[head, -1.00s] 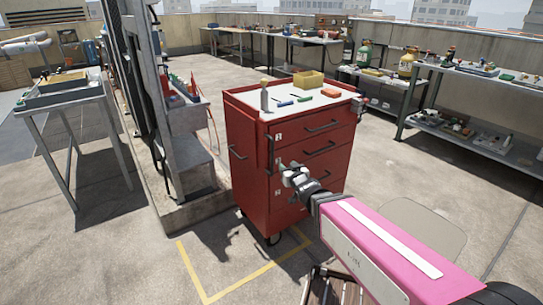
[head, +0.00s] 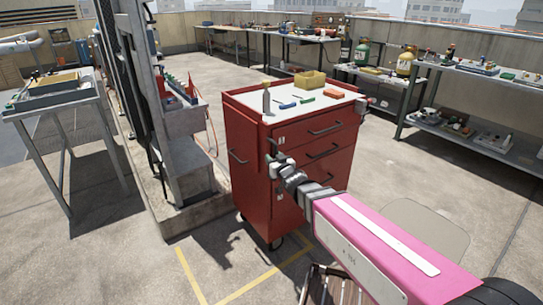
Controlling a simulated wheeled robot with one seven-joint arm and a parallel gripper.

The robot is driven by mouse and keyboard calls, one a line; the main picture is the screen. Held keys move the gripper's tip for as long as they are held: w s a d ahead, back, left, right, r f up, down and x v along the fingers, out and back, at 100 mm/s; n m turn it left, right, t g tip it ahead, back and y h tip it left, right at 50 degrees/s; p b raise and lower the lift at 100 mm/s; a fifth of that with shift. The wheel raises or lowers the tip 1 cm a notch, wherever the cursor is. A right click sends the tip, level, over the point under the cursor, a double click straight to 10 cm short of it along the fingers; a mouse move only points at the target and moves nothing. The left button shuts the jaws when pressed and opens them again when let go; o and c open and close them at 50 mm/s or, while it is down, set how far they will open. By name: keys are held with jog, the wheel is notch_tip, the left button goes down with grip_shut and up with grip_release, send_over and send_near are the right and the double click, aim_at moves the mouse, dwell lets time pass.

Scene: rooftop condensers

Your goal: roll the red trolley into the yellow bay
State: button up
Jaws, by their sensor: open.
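The red trolley (head: 248,185) stands upright on casters in the middle of the head view, with drawers on its right-hand face. A bar handle shows on its left face, and an upright bar runs near the front corner. The yellow bay (head: 191,276) is marked by painted lines on the floor in front of the trolley. The trolley's near caster is close to the right-hand line; the rest of the outline is hidden or out of frame. My gripper (head: 273,152) is open at the trolley's front corner, by the upright bar. I cannot tell whether it touches.
A steel post on a concrete kerb (head: 190,215) stands close to the trolley's left. A grey table (head: 60,103) is at left, shelves (head: 480,125) at right. Floor right of the trolley is clear.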

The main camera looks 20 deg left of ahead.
jog(key=shift+w+a, duration=0.25)
jog(key=shift+w, duration=0.05)
grip_shut()
jog(key=shift+s+a, duration=0.1)
